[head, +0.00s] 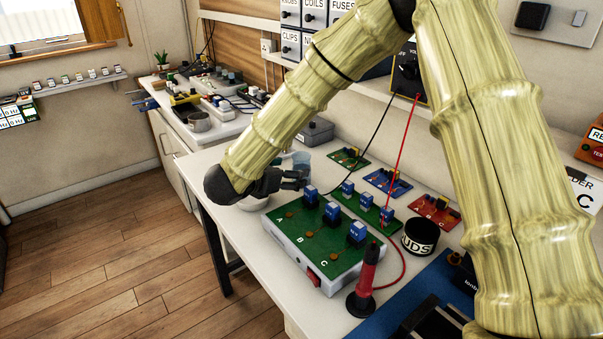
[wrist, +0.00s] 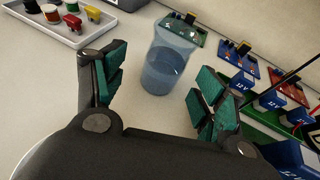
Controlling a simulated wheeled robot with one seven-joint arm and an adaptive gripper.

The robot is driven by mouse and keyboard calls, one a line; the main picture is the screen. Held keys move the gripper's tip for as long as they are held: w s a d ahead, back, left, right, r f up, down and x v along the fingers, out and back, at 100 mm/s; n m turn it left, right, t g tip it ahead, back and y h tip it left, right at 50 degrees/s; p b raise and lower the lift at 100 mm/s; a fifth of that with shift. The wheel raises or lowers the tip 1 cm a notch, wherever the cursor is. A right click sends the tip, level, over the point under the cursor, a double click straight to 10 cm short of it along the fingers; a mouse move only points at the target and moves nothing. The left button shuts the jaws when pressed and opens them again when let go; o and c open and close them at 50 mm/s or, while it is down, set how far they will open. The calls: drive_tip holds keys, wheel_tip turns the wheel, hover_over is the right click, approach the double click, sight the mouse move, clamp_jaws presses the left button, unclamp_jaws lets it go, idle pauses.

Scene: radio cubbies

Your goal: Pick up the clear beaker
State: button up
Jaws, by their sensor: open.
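The clear beaker (wrist: 165,68) stands on the table in the wrist view, bluish and see-through, ahead of my gripper and between the lines of its two fingers. In the head view the beaker (head: 301,161) shows only partly, just beyond my gripper (head: 292,180). My gripper also shows in the wrist view (wrist: 158,95), with its green-padded fingers spread wide and nothing held. A gap of bare table lies between the palm and the beaker.
A green circuit board box (head: 318,245) with blue blocks sits right of my gripper. Small boards (head: 388,183) lie behind. A white tray with spools (wrist: 72,38) is at the wrist view's upper left. A red-handled tool (head: 367,275) stands in front.

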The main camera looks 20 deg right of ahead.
drive_tip(key=shift+s+d+x, duration=0.1)
drive_tip(key=shift+x, duration=1.2)
drive_tip(key=shift+s+d+x, duration=0.1)
drive_tip(key=shift+s+x, duration=0.05)
drive_tip(key=shift+x, duration=1.15)
drive_tip(key=shift+r, duration=0.1)
drive_tip(key=c, duration=1.2)
